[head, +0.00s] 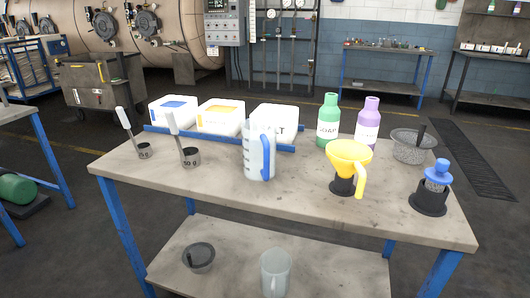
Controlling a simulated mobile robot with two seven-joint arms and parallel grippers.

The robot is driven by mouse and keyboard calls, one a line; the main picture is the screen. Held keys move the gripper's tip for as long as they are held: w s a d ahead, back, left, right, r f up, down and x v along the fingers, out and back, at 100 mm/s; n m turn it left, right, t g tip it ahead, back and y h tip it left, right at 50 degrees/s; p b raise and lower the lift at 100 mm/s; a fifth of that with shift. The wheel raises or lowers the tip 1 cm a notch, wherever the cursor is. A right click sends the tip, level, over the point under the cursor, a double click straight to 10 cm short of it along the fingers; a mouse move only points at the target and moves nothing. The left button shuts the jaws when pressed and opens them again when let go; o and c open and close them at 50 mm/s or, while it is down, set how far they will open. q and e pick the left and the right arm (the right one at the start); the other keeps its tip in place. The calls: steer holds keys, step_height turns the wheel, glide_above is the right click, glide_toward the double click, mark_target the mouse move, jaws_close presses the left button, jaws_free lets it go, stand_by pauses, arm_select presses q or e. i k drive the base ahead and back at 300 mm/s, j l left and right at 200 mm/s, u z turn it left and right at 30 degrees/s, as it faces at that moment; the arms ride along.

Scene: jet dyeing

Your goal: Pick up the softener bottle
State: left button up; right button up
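Two bottles stand upright side by side at the back right of the table. One is a green bottle (328,120) with a white label, and the other is a purple bottle (368,122) with a white label. Their lettering is too small to read surely, so I cannot tell which is the softener bottle. A yellow funnel (348,155) on a black stand is in front of them and hides the lower part of the purple bottle. Neither of my grippers is in view.
The table (230,190) also holds a clear jug (257,158) with a blue handle, two scoops (190,156), white tubs (220,118) on a blue rack, a mesh basket (412,147) and a blue-topped item (437,173). The table's front left is clear.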

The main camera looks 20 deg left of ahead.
mark_target(369, 118)
steer(key=i+j+u, duration=0.4)
steer(key=i+j, duration=0.2)
steer(key=i, duration=0.15)
